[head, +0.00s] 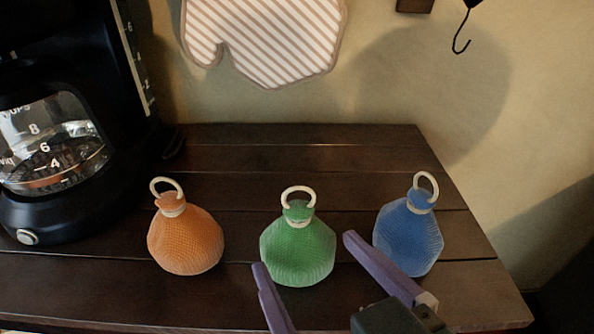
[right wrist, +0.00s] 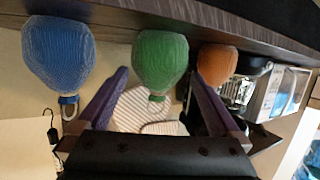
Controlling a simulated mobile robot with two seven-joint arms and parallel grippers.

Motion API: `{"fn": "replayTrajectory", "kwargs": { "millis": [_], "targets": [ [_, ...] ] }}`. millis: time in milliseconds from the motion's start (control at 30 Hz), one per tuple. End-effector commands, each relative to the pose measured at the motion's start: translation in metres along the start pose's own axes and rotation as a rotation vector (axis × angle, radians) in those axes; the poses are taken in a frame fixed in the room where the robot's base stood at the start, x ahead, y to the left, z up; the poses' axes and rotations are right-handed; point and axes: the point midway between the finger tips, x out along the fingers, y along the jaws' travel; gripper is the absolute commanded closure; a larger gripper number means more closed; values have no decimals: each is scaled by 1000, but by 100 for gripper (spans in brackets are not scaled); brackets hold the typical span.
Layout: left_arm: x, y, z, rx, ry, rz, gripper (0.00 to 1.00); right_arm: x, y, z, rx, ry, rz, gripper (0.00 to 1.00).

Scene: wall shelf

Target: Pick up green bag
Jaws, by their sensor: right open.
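The green bag (head: 298,250) stands on the dark wooden shelf (head: 290,148), with a white loop handle at its top. My right gripper (head: 305,252) is open, with purple fingers, and reaches in from the lower right. In the head view its left fingertip is at the bag's lower left and its right fingertip is just right of the bag. In the right wrist view the green bag (right wrist: 161,60) shows between and beyond the two open fingers (right wrist: 160,80). I cannot tell whether either finger touches it. My left gripper is not in view.
An orange bag (head: 186,243) stands left of the green one and a blue bag (head: 408,240) stands right, close to my right finger. A black coffee maker (head: 60,215) is at the far left. A striped oven mitt (head: 262,40) and a black hook (head: 461,38) hang at the wall.

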Motion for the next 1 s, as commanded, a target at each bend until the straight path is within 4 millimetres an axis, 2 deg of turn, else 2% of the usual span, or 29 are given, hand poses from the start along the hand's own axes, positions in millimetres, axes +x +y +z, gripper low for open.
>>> {"fn": "replayTrajectory", "kwargs": {
  "millis": [100, 267, 533, 633, 867, 1000],
  "targets": [
    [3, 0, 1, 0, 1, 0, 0, 16, 0, -1, 1, 2, 0, 0],
    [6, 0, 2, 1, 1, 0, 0, 29, 0, 0, 1, 0, 0, 0],
    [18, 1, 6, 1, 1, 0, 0, 72, 0, 0, 2, 0, 0, 0],
    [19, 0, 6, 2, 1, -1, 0, 78, 0, 0, 1, -1, 0, 0],
    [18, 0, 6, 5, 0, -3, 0, 78, 0, -1, 1, -2, 0, 1],
    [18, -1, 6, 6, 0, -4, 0, 78, 0, -1, 1, -2, 0, 17]
  ]
}}
